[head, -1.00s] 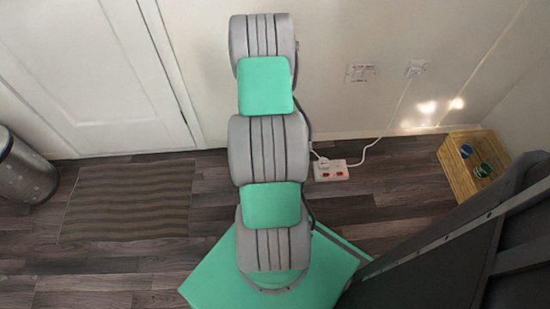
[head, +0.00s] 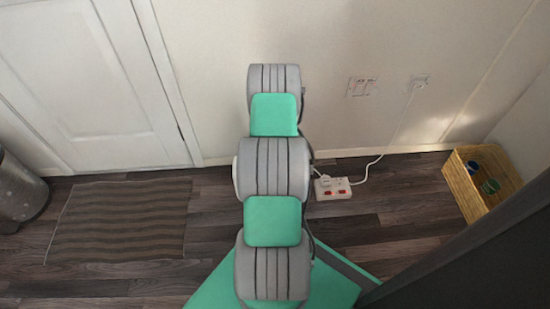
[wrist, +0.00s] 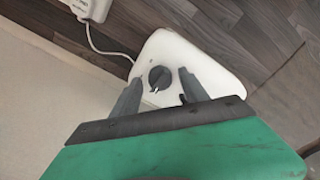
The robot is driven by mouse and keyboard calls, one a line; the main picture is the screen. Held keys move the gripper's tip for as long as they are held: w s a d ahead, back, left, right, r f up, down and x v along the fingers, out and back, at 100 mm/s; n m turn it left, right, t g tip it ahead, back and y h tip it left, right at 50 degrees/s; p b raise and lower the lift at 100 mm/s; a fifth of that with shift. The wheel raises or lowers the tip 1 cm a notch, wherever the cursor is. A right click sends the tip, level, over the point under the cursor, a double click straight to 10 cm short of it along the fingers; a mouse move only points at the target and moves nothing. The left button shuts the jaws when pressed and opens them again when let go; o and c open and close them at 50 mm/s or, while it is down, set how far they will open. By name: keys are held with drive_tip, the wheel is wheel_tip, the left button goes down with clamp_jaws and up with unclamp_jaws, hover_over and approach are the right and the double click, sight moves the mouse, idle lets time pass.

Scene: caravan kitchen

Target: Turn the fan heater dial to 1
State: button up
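The fan heater (wrist: 175,52) shows in the wrist view as a white box with rounded corners on the floor beside the wall. Its dial (wrist: 160,78) is a dark round knob on the white face; its markings are too small to read. My gripper (wrist: 157,84) is open, with its two dark fingers pointing toward the heater and the dial showing between and just beyond the tips. I cannot tell whether the fingertips touch the heater. In the head view my arm hides the heater and the gripper.
A white power strip (head: 333,189) with red switches lies by the wall, its cable running to a socket (head: 419,80). A wicker basket (head: 463,190) stands at the right. A striped mat (head: 120,222) and a metal bin (head: 18,190) are at the left. A dark panel edge crosses the lower right.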

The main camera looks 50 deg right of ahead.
clamp_jaws()
idle(0.3)
drive_tip(key=shift+m, duration=0.3)
drive_tip(key=m, duration=0.5)
drive_tip(key=shift+m+p, duration=0.3)
drive_tip(key=shift+p, duration=0.05)
drive_tip(key=m, duration=0.5)
drive_tip(key=shift+m, duration=0.4)
drive_tip(key=shift+o, duration=0.8)
unclamp_jaws()
